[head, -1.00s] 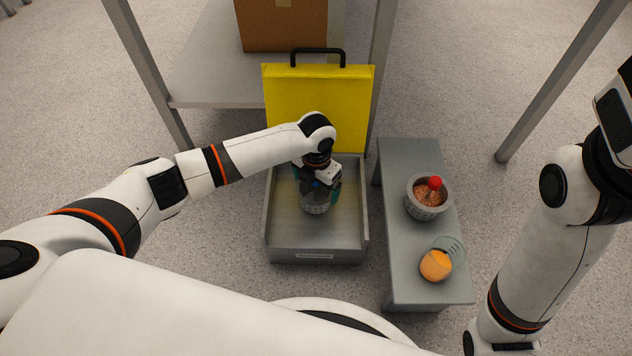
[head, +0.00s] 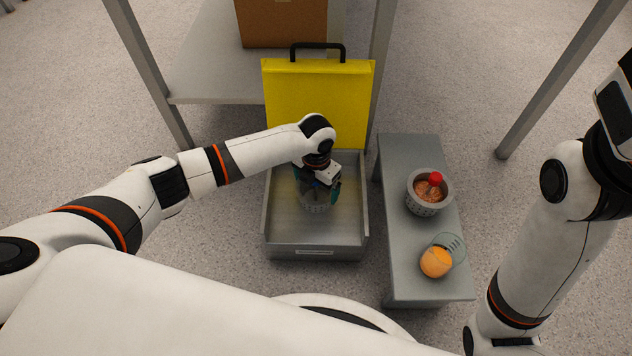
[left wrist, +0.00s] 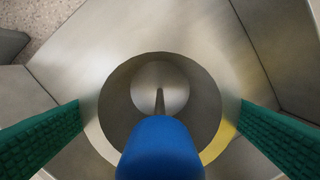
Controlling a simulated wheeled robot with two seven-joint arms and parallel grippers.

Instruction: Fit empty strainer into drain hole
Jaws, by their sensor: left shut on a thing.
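My left gripper (head: 319,192) reaches down into a grey metal basin (head: 287,222) with a raised yellow back panel. Its two green fingers are closed on opposite sides of a grey strainer (head: 317,208). In the left wrist view the strainer (left wrist: 205,95) is seen from above, empty inside, with a thin central post and a blue knob (left wrist: 160,150). The green fingertips (left wrist: 160,112) sit on either side of its rim. The drain hole is hidden below the strainer and gripper, so I cannot tell how the strainer sits in it. My right gripper is out of view.
A grey bench (head: 408,155) stands right of the basin. The yellow panel (head: 315,105) with a black handle rises behind; a cardboard box (head: 283,22) is on the shelf.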

